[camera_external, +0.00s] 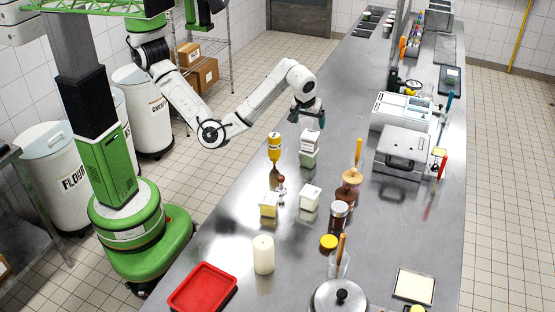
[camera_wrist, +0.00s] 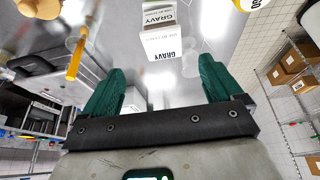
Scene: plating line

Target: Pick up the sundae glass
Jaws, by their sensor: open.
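I cannot clearly make out a sundae glass. A clear glass (camera_external: 339,268) with an orange-handled tool in it stands at the front of the steel counter (camera_external: 215,255); I cannot tell whether it is the sundae glass. A small item with a brown ball shape (camera_external: 281,180) stands mid-counter, too small to identify. My gripper (camera_external: 322,119) is raised over the counter, above and behind the gravy carton (camera_external: 309,148). In the wrist view its green fingers (camera_wrist: 161,67) are spread wide, with the gravy carton (camera_wrist: 170,46) beyond their tips. A pale shape between the fingers is unclear.
A yellow bottle (camera_external: 274,147) stands left of the gravy carton. Two small cartons, a dark jar (camera_external: 338,214) and a white candle (camera_external: 263,255) stand nearer the front. A red tray (camera_external: 203,289) lies front left. Grey metal appliances (camera_external: 403,150) line the right.

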